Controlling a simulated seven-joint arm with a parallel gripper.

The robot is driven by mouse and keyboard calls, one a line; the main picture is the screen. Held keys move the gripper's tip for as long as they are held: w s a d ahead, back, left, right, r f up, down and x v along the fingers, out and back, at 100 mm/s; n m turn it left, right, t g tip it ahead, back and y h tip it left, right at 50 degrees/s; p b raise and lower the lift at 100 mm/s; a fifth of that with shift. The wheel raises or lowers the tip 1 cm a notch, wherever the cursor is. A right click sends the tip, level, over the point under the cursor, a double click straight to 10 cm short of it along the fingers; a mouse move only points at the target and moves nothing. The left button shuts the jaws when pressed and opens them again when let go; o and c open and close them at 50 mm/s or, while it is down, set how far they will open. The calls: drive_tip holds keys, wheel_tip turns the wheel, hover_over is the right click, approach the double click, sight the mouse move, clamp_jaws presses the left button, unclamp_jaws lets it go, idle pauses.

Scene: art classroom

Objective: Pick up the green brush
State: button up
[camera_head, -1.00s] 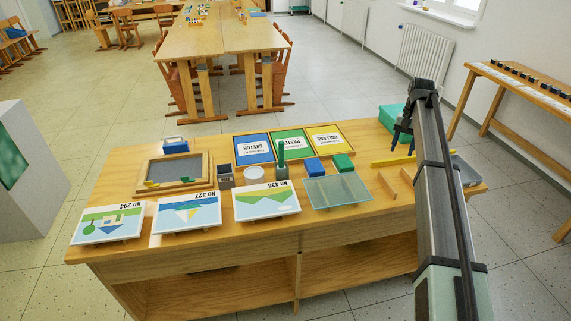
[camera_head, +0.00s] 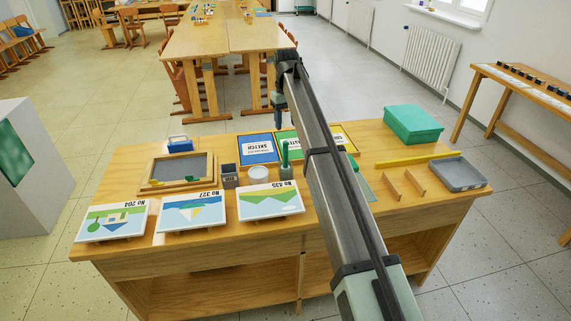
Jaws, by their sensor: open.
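The green brush (camera_head: 285,154) stands upright in a small grey holder (camera_head: 286,172) near the middle of the table. My gripper (camera_head: 279,114) is above the table's back part, just behind and above the brush in the picture, apart from it. It is open, with nothing seen in it; its fingers are small and dark here. My arm runs from the bottom right up to it and hides part of the table right of the brush.
Picture cards (camera_head: 270,201) stand along the front edge. A dark square cup (camera_head: 229,176) and white dish (camera_head: 258,172) are left of the brush. Blue sketch card (camera_head: 257,148) lies behind. A green box (camera_head: 412,125), yellow stick (camera_head: 414,159) and grey tray (camera_head: 459,173) are at right.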

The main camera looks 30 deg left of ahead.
wheel_tip(320, 180, down, 8)
drive_tip(key=shift+f, duration=0.2)
hover_over(285, 167)
drive_tip(key=shift+w+a+f, duration=0.1)
drive_tip(key=shift+w+f, duration=0.05)
drive_tip(key=shift+f, duration=0.7)
drive_tip(key=shift+w+a+f, duration=0.1)
drive_tip(key=shift+w+f, duration=0.05)
drive_tip(key=shift+f, duration=0.75)
drive_tip(key=shift+w+f, duration=0.15)
drive_tip(key=shift+f, duration=0.7)
drive_tip(key=shift+c, duration=0.4)
clamp_jaws()
